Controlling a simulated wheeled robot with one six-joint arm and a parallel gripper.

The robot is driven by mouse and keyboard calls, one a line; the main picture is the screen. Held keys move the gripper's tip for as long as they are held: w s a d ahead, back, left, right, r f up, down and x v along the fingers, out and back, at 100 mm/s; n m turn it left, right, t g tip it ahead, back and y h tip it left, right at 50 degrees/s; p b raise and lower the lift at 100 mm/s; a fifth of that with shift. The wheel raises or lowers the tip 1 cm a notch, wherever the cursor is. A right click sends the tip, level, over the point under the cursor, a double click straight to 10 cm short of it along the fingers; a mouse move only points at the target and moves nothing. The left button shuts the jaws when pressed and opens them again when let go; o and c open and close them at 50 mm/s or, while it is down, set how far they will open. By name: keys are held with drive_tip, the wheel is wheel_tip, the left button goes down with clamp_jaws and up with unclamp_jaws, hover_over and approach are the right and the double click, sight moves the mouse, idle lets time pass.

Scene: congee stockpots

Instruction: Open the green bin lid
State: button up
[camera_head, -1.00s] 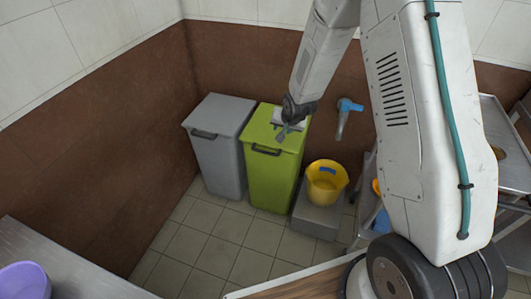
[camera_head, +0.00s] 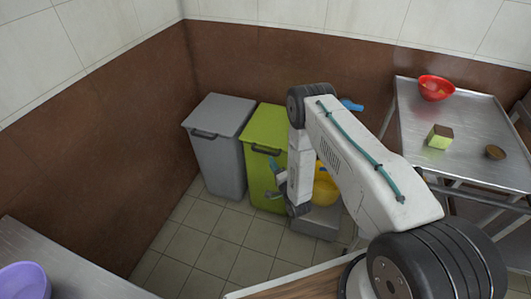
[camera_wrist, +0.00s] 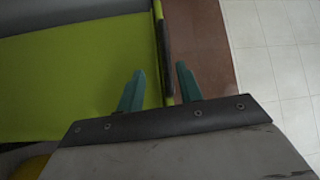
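The green bin (camera_head: 263,131) stands against the brown wall, its lid lying flat and shut; my arm hides its right part. A dark handle (camera_head: 266,151) is on the lid's front rim. My gripper (camera_head: 273,180) is in front of the bin's front face. In the wrist view, its two teal fingers (camera_wrist: 158,88) are spread with nothing held. The bin's green front (camera_wrist: 75,75) fills the left, and the lid rim with its dark handle (camera_wrist: 163,48) appears between the fingertips. I cannot tell how far the fingertips are from the rim.
A grey bin (camera_head: 219,165) stands close left of the green one. A yellow bucket (camera_head: 326,187) on a grey block (camera_head: 318,222) stands to the right, partly behind my arm. A metal table (camera_head: 460,125) with a red bowl (camera_head: 436,88) is at right. Tiled floor in front is clear.

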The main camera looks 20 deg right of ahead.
sight(265, 152)
drive_tip(key=shift+t, duration=0.3)
drive_tip(key=x, duration=0.7)
drive_tip(key=shift+w+a+r, duration=0.1)
drive_tip(key=shift+w+r, duration=0.15)
drive_tip(key=shift+w, duration=0.05)
clamp_jaws()
drive_tip(key=shift+r, duration=0.1)
